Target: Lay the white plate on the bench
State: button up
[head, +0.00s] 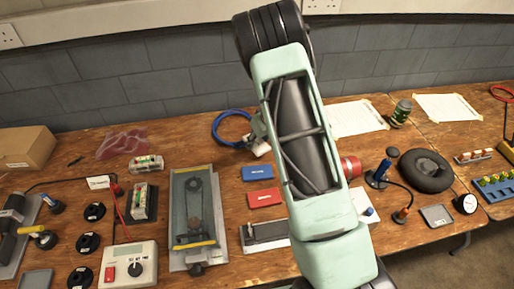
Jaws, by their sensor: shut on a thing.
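My arm (300,140) crosses the middle of the head view from top to bottom and covers part of the bench. The wooden bench (230,218) runs across the view. I cannot make out the white plate for certain. A small white piece with a dark blue spot (369,215) lies on the bench just right of my arm, partly hidden by it; I cannot tell whether it is the plate.
A grey vise-like fixture (193,215), blue box (257,171) and red box (264,197) lie left of my arm. A blue cable loop (217,135) lies behind them. A white meter box (129,266) is front left. A black ring (426,171) lies right. Small bare patches remain between items.

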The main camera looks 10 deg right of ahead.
aim_at(259, 144)
jog(key=shift+w+f, duration=0.35)
jog(key=shift+f, duration=0.05)
jog(key=shift+w+a+f+b, duration=0.15)
jog(key=shift+f+b, duration=0.3)
jog(key=shift+f, duration=1.25)
jog(key=shift+f, duration=0.1)
jog(key=o, duration=1.2)
jog(key=p+v, duration=0.2)
jog(key=v, duration=1)
jog(key=shift+p, duration=0.3)
